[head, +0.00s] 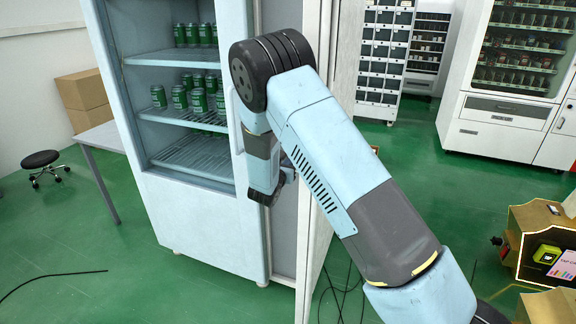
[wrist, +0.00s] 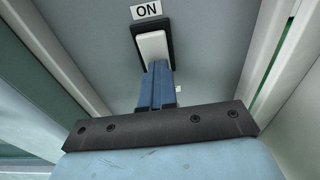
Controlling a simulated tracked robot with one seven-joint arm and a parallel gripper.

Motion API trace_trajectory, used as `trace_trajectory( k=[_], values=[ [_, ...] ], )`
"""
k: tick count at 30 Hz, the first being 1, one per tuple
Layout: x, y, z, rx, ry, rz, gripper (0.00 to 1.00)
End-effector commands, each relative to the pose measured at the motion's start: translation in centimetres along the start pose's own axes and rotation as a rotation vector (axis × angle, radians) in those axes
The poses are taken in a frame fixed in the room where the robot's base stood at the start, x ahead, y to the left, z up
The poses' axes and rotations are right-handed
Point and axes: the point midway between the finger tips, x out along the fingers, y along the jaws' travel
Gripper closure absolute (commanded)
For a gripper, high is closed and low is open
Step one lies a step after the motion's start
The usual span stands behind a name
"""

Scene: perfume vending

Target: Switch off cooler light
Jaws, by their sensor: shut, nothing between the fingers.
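In the head view my arm hides the switch, and the fingertips are not clearly seen.
Green cans (head: 196,98) stand on the upper shelves. A grey table (head: 102,136) and cardboard boxes (head: 85,95) are on the left, with a black stool (head: 41,160). Vending machines (head: 500,115) line the back right. Cables (head: 345,285) lie on the green floor.

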Motion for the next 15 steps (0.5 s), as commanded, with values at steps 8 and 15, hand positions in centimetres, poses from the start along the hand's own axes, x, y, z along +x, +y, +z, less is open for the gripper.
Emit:
trace_trajectory(
  k=[8, 15],
  values=[
    [-2.6, 0.3, -0.9, 0.0, 0.0, 0.001, 1.0],
    [-7.3, 0.4, -2.2, -0.002, 0.002, 0.002, 1.0]
  ],
)
